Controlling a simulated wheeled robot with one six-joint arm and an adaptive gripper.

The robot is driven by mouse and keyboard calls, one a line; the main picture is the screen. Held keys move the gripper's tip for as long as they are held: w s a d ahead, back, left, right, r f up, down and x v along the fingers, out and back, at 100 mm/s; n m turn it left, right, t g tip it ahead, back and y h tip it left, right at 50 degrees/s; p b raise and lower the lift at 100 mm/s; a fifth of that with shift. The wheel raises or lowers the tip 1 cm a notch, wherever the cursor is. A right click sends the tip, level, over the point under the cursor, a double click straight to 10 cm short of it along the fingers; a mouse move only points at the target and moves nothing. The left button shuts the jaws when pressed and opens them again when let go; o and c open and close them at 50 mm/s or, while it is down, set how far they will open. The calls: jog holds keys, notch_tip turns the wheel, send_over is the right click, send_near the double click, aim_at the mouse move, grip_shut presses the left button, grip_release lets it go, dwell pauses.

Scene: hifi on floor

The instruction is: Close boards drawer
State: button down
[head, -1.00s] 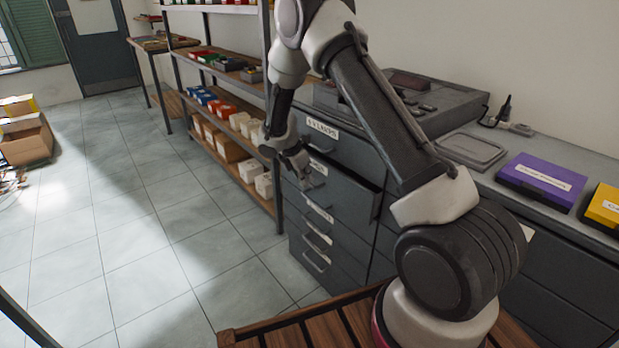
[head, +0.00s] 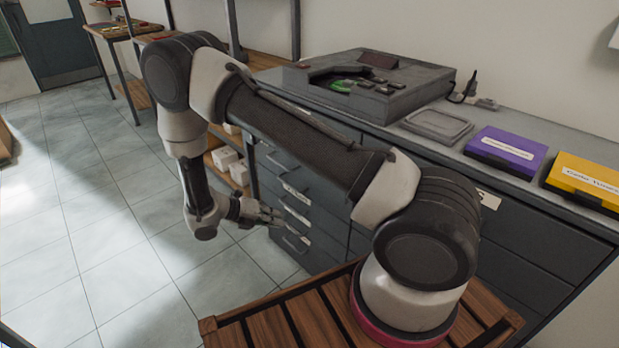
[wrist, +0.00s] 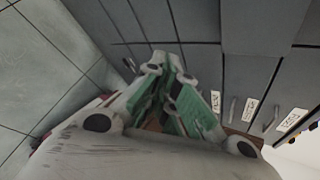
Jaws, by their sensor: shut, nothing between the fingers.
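A grey cabinet (head: 480,235) has a stack of labelled drawers (head: 295,215) at its left end. The labels are too small to read, so I cannot tell which is the boards drawer. My arm crosses in front of the upper drawers and hides part of them. My gripper (head: 278,219) is shut and empty, just in front of the lower drawers. In the wrist view, my gripper's fingertips (wrist: 172,62) meet, with drawer fronts beyond and labels and handles (wrist: 250,108) at right. I cannot tell whether it touches a drawer, or whether any drawer stands out.
A grey device (head: 365,85), a flat tray (head: 437,124), a purple box (head: 507,152) and a yellow box (head: 582,183) stand on the cabinet top. Shelving with white boxes (head: 224,158) is left of the drawers. Open tiled floor (head: 110,230) lies further left.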

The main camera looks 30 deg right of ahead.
notch_tip(320, 180, up, 6)
jog(key=d+n+t+h, duration=0.3)
jog(key=n+t+h, duration=0.3)
jog(key=n, duration=0.3)
jog(key=x, duration=1.3)
jog(key=shift+w+d, duration=0.25)
jog(key=shift+w, duration=0.1)
jog(key=x, duration=0.4)
jog(key=shift+w+d+r, duration=0.1)
jog(key=shift+d+r, duration=0.05)
jog(key=shift+d, duration=0.25)
